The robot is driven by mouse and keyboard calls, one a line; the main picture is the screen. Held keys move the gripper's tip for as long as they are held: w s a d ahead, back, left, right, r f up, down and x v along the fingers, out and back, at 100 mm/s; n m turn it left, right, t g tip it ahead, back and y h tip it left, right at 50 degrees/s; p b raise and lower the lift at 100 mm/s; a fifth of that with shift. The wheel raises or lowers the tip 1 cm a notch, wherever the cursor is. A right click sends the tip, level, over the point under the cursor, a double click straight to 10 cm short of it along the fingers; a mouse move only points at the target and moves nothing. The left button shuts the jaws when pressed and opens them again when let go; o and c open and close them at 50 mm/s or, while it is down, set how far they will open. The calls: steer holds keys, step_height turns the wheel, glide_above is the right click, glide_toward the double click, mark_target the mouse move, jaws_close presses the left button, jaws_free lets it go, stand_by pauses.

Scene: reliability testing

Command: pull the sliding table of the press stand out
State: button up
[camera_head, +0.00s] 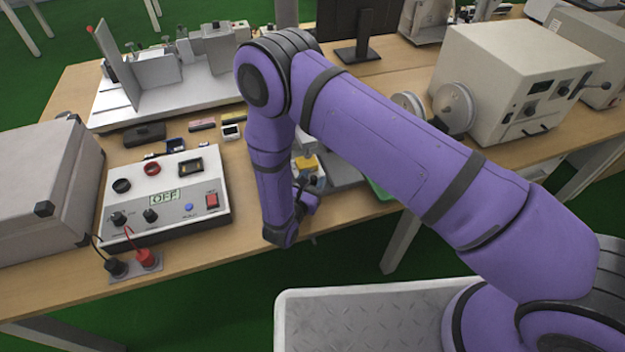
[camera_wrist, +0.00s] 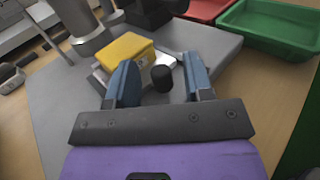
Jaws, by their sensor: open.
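The press stand has a flat grey base (camera_wrist: 60,117) and a metal column (camera_wrist: 85,30) at the upper left of the wrist view. A yellow block (camera_wrist: 124,48) sits on the small silver sliding table (camera_wrist: 166,60), and also shows in the head view (camera_head: 307,162). A black round knob (camera_wrist: 162,78) is at the near side of the sliding table. My gripper (camera_wrist: 159,63) is open, its two blue fingers on either side of the knob, with visible gaps. In the head view my arm hides most of the stand and the gripper is small and partly covered.
A green tray (camera_wrist: 270,26) and a red tray (camera_wrist: 207,9) lie right of the stand. A control box (camera_head: 165,200) and a grey case (camera_head: 45,190) stand to the left. A beige machine (camera_head: 515,85) is at the right. Bare wood shows at the front edge.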

steer(key=shift+w+d, duration=0.1)
steer(key=shift+w, duration=0.05)
jaws_close()
steer(key=s, duration=0.2)
steer(key=s+d, duration=0.1)
steer(key=s, duration=0.2)
steer(key=s+d, duration=0.1)
steer(key=s, duration=0.2)
steer(key=shift+s+d, duration=0.1)
steer(key=shift+d, duration=0.05)
jaws_free()
